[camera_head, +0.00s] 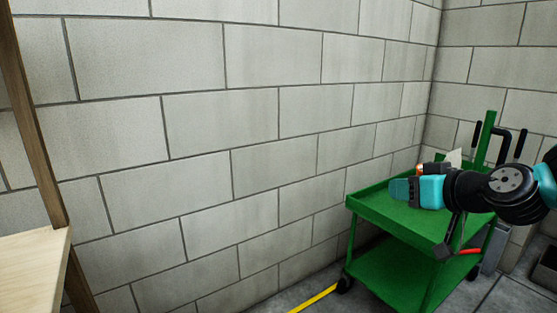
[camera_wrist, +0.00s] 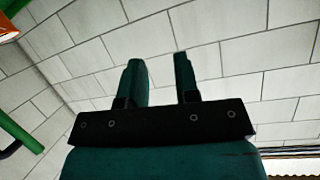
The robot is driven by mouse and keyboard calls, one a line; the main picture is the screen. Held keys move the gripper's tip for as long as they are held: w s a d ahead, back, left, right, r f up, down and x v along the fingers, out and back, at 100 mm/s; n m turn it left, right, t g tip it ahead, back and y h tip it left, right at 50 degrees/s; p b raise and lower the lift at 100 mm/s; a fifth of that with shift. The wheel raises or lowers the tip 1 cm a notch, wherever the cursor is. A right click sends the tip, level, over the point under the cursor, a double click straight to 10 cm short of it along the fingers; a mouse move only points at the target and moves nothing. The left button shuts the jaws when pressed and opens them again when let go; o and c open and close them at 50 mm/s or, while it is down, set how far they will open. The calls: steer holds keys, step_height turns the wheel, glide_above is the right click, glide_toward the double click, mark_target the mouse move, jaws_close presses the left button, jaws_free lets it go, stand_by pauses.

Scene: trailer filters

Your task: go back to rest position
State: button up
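My gripper (camera_head: 400,190) is at the right of the head view, in front of the green cart (camera_head: 420,228) and overlapping its upper tray in the picture. In the wrist view my gripper (camera_wrist: 160,72) shows two dark teal fingers standing apart with a clear gap. Only the pale block wall (camera_wrist: 225,45) shows between and beyond them, so it is open and empty. My dark arm comes in from the right edge of the head view. How far the gripper is from the tray cannot be told.
The block wall (camera_head: 190,120) fills the left and middle. A wooden shelf or table (camera_head: 32,258) with a brown post stands at the left edge. A yellow strip (camera_head: 313,299) lies on the floor.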

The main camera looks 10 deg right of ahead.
steer(key=s+a+f+n+g+y, duration=0.2)
steer(key=s+a+n+g, duration=0.2)
steer(key=s+a+g, duration=0.65)
steer(key=s+a+g+h, duration=0.1)
steer(key=s+a, duration=0.1)
steer(key=s, duration=0.5)
steer(key=s+a+g+h, duration=0.1)
steer(key=s+a+h, duration=0.15)
steer(key=s, duration=0.45)
step_height(320, 180, up, 26)
steer(key=p, duration=2.6)
steer(key=shift+w+n+y+p, duration=0.2)
steer(key=shift+n+y+p, duration=0.1)
steer(key=shift+y+p, duration=0.05)
